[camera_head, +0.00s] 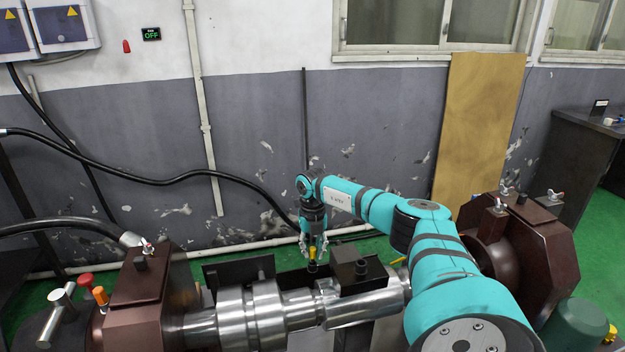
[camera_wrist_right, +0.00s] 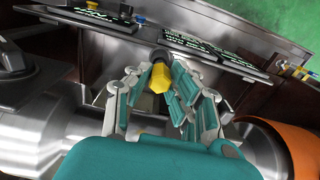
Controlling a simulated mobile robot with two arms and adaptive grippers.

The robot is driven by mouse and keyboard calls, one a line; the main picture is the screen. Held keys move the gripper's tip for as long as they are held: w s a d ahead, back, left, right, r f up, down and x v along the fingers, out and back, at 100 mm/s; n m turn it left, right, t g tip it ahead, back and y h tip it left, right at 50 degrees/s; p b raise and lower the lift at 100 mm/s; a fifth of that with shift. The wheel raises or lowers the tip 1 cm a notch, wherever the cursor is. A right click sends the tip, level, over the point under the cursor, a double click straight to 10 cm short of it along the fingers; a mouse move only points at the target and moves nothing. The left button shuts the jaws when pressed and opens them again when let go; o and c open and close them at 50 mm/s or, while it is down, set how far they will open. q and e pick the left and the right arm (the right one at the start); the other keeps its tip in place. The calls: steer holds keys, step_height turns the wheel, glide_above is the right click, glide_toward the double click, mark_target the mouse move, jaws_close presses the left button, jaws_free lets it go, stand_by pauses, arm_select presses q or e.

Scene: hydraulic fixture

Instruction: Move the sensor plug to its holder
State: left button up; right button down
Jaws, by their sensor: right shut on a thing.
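The sensor plug (camera_head: 312,254) has a yellow body and a dark end. It hangs from my right gripper (camera_head: 313,243), close above the dark fixture behind the steel shaft. In the right wrist view the plug's yellow body (camera_wrist_right: 159,78) sits between the fingers of my right gripper (camera_wrist_right: 162,88), which are shut on it. The plug's dark end points away from the wrist. I cannot tell whether that end touches anything below. I cannot clearly make out the holder. My left gripper is not in view.
A black block with a round socket (camera_head: 361,267) sits on the steel shaft (camera_head: 250,315), right of the plug. Brown housings stand at the left (camera_head: 140,290) and right (camera_head: 530,240). A black hose (camera_head: 150,179) runs behind. Dark panels (camera_wrist_right: 200,55) lie beyond the fingers.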

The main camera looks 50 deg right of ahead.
steer(key=shift+f+b, duration=0.5)
steer(key=shift+f, duration=0.65)
stand_by(0.6)
steer(key=c, duration=1.1)
jaws_free()
step_height(320, 180, up, 12)
